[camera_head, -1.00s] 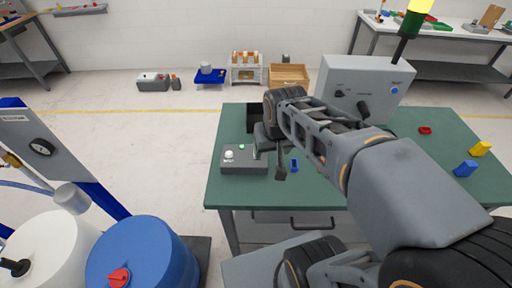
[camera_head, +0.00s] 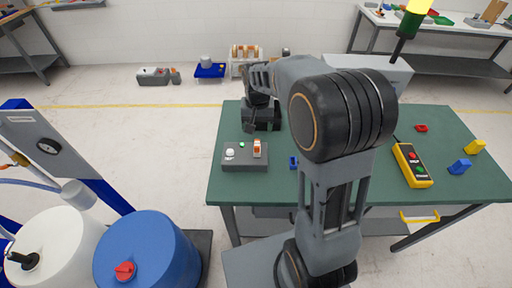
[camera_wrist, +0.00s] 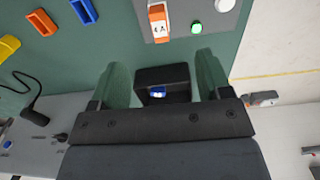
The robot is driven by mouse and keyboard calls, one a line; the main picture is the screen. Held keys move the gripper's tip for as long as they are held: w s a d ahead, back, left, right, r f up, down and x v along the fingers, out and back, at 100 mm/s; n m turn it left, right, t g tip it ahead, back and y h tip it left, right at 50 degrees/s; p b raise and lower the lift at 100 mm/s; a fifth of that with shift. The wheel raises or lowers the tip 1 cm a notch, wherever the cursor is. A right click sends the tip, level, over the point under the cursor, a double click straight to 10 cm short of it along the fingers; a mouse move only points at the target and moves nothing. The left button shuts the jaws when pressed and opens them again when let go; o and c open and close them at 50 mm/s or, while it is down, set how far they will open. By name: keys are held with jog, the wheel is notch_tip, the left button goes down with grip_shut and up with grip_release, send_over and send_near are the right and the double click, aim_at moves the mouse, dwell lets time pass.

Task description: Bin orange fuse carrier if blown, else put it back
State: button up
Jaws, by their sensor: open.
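The orange fuse carrier (camera_head: 257,148) stands upright on the right end of the grey tester box (camera_head: 245,164), which has a white button and a lit green lamp (camera_head: 242,144). In the wrist view, the carrier (camera_wrist: 157,20), with a white label, and the green lamp (camera_wrist: 196,28) are at the top. My gripper (camera_wrist: 162,85) is open and empty, its fingers apart from the carrier. A black open box (camera_wrist: 165,74) shows between the fingers, with a small blue-and-white piece (camera_wrist: 157,93) at it; I cannot tell whether that is inside.
A small blue piece (camera_head: 293,162) is right of the tester. In the wrist view, blue, orange (camera_wrist: 42,22) and yellow pieces lie at upper left. A yellow pendant (camera_head: 412,165) and the grey cabinet (camera_head: 393,75) stand further right. My arm covers the table's middle.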

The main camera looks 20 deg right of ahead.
aim_at(257, 143)
jog(key=shift+f, duration=0.1)
notch_tip(257, 143, down, 9)
jog(key=b, duration=0.6)
jog(key=shift+b, duration=0.35)
jog(key=shift+c, duration=0.2)
dwell(0.8)
grip_shut()
dwell(0.6)
jog(key=shift+r, duration=0.25)
jog(key=shift+r+p, duration=2.45)
jog(key=shift+r, duration=0.45)
